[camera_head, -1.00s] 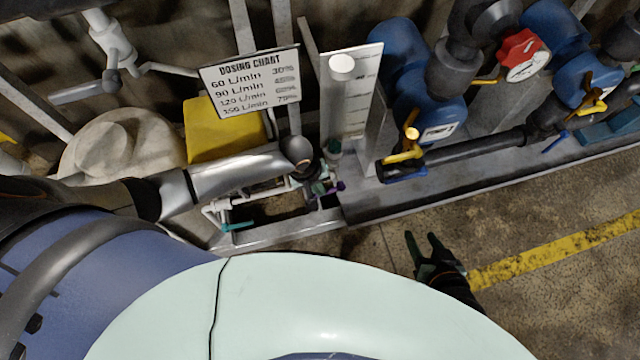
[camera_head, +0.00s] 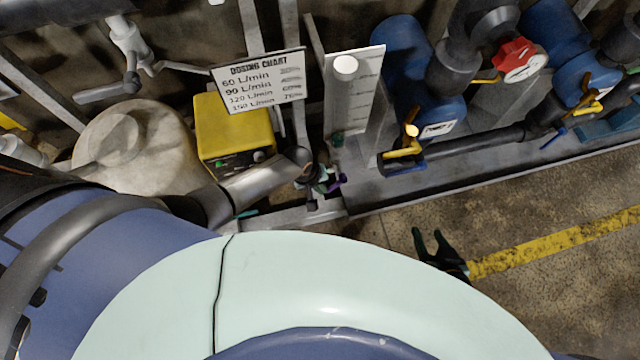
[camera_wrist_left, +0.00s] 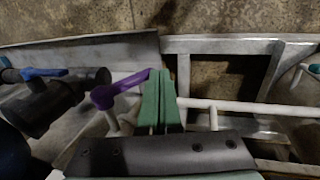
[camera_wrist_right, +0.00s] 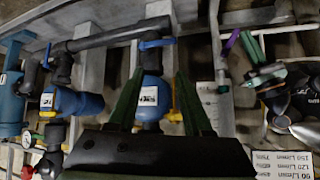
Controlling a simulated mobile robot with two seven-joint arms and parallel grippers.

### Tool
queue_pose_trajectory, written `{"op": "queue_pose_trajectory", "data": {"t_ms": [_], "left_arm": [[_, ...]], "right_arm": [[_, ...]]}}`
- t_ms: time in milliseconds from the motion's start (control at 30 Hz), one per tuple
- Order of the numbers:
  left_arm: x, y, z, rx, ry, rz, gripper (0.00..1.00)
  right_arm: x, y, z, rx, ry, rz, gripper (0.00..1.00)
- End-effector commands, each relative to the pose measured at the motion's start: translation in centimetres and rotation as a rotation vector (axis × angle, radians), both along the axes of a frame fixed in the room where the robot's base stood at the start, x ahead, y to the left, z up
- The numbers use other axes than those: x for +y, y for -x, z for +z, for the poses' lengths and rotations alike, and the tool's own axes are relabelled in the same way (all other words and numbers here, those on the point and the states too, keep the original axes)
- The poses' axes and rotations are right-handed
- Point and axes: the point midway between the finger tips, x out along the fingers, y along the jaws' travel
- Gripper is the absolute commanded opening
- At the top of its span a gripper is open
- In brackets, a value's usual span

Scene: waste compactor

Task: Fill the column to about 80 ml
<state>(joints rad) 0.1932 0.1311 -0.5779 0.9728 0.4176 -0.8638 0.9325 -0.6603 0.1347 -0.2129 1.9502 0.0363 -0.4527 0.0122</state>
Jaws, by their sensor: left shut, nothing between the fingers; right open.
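The white column (camera_head: 344,95) stands upright against a pale scale board (camera_head: 368,75) in the head view. Its liquid level cannot be read. A purple valve handle (camera_head: 337,182) is at the column's foot. It shows in the left wrist view (camera_wrist_left: 120,88) and the right wrist view (camera_wrist_right: 231,43). My left gripper (camera_head: 322,184) is shut and empty beside that handle. In the left wrist view its green fingertips (camera_wrist_left: 166,75) are just right of the handle; whether they touch cannot be told. My right gripper (camera_head: 427,236) is open and empty above the floor, away from the column.
A dosing chart (camera_head: 258,82) hangs left of the column, above a yellow pump box (camera_head: 225,125) and a pale tank (camera_head: 130,145). Blue pumps and pipes with a yellow-handled valve (camera_head: 404,150) stand to the right. Open floor (camera_head: 540,220) lies in front.

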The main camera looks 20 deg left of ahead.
Motion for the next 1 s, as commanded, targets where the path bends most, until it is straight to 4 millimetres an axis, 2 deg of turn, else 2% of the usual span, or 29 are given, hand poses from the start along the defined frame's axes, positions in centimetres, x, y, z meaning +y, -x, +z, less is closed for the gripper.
{"op": "queue_pose_trajectory", "data": {"t_ms": [300,400,533,1000], "left_arm": [[-0.8,-0.5,-1.8,0.001,0.001,0.002,0.00],[-0.9,-0.6,-2.2,-0.037,0.056,0.004,0.00],[-1.3,-0.9,-2.4,-0.080,0.118,0.003,0.00],[-1.8,-1.3,-2.8,-0.077,0.112,0.000,0.00]], "right_arm": [[0.5,-0.6,-0.2,-0.011,-0.009,0.008,0.50],[0.7,-0.7,-0.3,-0.011,-0.011,0.011,0.50],[0.9,-0.7,-0.5,-0.007,-0.013,0.015,0.50],[1.4,-0.7,-0.8,-0.003,-0.016,0.028,0.50]]}}
